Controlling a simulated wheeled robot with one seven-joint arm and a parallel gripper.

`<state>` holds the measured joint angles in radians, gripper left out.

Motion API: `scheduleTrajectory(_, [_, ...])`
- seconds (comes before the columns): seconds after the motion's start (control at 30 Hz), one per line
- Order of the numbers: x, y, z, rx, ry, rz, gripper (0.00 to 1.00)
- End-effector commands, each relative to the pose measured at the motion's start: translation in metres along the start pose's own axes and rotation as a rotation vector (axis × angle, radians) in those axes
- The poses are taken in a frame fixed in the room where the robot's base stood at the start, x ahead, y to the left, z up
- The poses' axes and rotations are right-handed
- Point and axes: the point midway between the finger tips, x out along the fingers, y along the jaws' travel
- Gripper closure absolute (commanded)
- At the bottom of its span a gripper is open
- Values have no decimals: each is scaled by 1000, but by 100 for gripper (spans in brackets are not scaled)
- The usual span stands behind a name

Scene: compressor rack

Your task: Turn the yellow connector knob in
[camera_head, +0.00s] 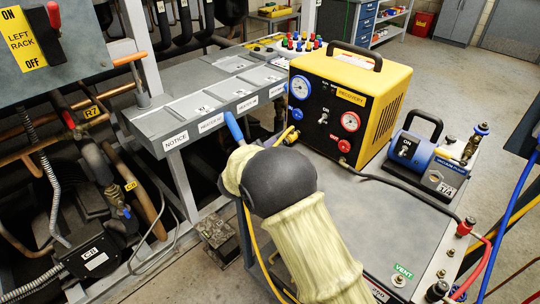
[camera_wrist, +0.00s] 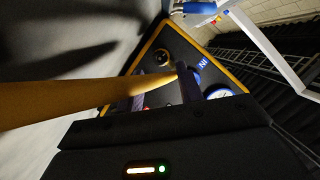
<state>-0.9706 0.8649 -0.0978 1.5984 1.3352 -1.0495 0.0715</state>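The yellow connector knob (camera_head: 288,134) shows in the head view at the lower left of the recovery machine's front panel, partly behind my arm. My gripper (camera_wrist: 163,88) is in the wrist view, with two dark fingers standing apart in front of that panel. A yellow hose (camera_wrist: 80,95) comes in from the left, crosses over the left finger and ends near the right finger. The knob itself cannot be made out there, so I cannot tell whether the fingers touch it. In the head view, my arm hides the gripper.
The yellow recovery machine (camera_head: 378,92) stands on a grey cart top (camera_head: 400,215), with gauges and a blue knob (camera_wrist: 197,65) on its panel. A blue vacuum pump (camera_head: 425,155) stands right of it. A grey ledge with labels (camera_head: 200,105) lies to the left.

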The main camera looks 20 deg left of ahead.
Motion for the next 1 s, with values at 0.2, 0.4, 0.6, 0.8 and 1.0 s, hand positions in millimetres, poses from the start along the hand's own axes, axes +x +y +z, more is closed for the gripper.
scheduleTrajectory(0.2, [27, 0, 1, -1, 1, -2, 64])
scheduleTrajectory(0.4, [50, 2, 0, -1, 3, 1, 64])
scheduleTrajectory(0.6, [50, -2, -8, -80, 3, 34, 64])
scheduleTrajectory(0.8, [48, -3, -4, -144, 2, 53, 64])
scheduleTrajectory(1.0, [47, -2, 0, -172, 0, 61, 64])
